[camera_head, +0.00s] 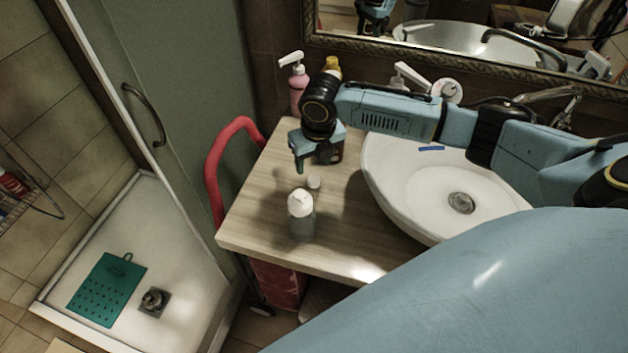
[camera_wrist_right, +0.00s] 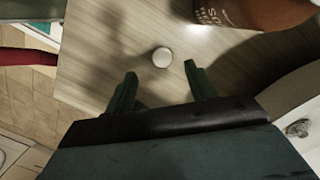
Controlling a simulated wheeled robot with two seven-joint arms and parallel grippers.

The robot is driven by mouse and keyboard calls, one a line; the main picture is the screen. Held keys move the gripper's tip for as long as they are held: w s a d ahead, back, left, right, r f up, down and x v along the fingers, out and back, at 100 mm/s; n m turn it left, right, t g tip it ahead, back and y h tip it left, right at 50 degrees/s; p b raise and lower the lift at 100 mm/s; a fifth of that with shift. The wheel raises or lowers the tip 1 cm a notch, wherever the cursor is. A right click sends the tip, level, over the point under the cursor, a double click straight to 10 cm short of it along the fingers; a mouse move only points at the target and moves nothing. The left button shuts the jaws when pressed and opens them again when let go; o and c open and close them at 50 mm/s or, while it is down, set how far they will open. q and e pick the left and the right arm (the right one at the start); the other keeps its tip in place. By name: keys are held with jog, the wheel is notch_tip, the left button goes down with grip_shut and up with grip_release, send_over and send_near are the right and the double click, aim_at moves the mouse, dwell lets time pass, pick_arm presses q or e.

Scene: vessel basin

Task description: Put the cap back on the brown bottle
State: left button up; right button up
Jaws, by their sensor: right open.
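The brown bottle (camera_wrist_right: 245,8) shows in the right wrist view at the top right, cut off by the frame edge, with white lettering. My left gripper is not in view.
The white basin (camera_head: 410,215) is to the right. A pink pump bottle (camera_head: 297,86) stands behind my wrist. A red rail (camera_head: 215,165) runs along the counter's left.

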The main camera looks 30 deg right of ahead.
aim_at(314, 179)
jog(key=shift+f, duration=0.55)
jog(key=shift+w+d+f, duration=0.15)
jog(key=shift+f, duration=2.5)
jog(key=c, duration=1)
